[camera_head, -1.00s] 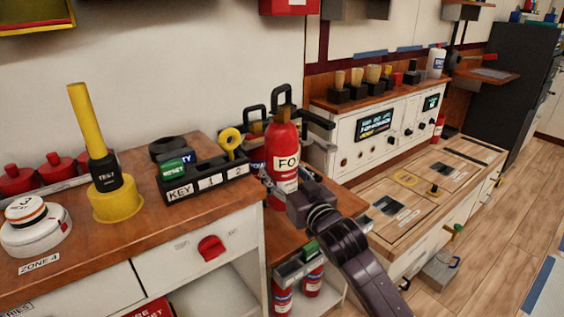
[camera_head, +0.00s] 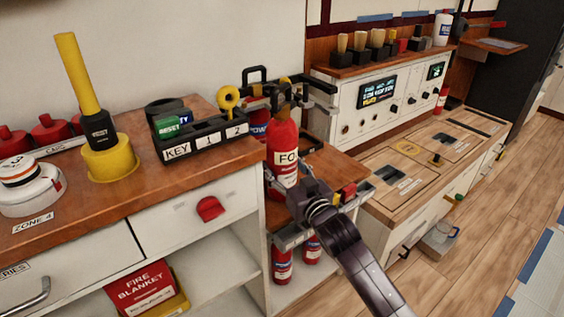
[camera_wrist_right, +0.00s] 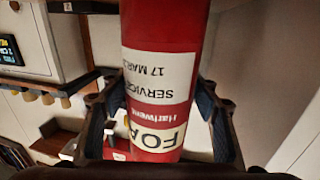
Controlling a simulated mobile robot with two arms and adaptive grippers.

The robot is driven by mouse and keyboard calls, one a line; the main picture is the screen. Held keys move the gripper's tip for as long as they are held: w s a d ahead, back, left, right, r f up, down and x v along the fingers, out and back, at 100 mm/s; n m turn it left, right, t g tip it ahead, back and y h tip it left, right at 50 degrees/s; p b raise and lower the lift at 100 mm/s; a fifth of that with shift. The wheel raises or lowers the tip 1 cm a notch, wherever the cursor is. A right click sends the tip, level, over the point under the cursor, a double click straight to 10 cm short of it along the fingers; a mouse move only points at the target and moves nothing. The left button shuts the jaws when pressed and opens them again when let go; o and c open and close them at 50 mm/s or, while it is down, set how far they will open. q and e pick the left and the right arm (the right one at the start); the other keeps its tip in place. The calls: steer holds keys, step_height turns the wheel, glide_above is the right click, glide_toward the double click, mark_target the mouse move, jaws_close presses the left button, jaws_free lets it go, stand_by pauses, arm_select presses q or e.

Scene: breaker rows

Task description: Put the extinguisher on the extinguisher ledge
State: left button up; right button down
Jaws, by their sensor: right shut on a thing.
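The red extinguisher (camera_head: 283,140) with a cream "FO" label stands roughly upright, between the left counter and the far panel. My right gripper (camera_head: 292,188) is shut around its body. In the right wrist view the extinguisher (camera_wrist_right: 165,75) fills the middle, with a dark finger on each side. A low wooden surface (camera_head: 330,165) shows behind it; I cannot tell whether this is the extinguisher ledge. The extinguisher's base is partly hidden by my gripper, so contact below cannot be seen. My left gripper is not in view.
The left wooden counter (camera_head: 160,190) is close beside the extinguisher and carries a key rack (camera_head: 205,135) and a yellow tester (camera_head: 90,110). Small extinguishers (camera_head: 282,263) stand below. A control panel (camera_head: 385,100) stands behind right. Open floor (camera_head: 470,200) lies at right.

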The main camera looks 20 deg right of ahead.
steer(key=shift+r, duration=0.5)
steer(key=c, duration=1.2)
jaws_free()
steer(key=shift+f, duration=0.6)
steer(key=o, duration=0.5)
steer(key=shift+r, duration=0.1)
steer(key=shift+c, duration=0.2)
steer(key=shift+s, duration=0.15)
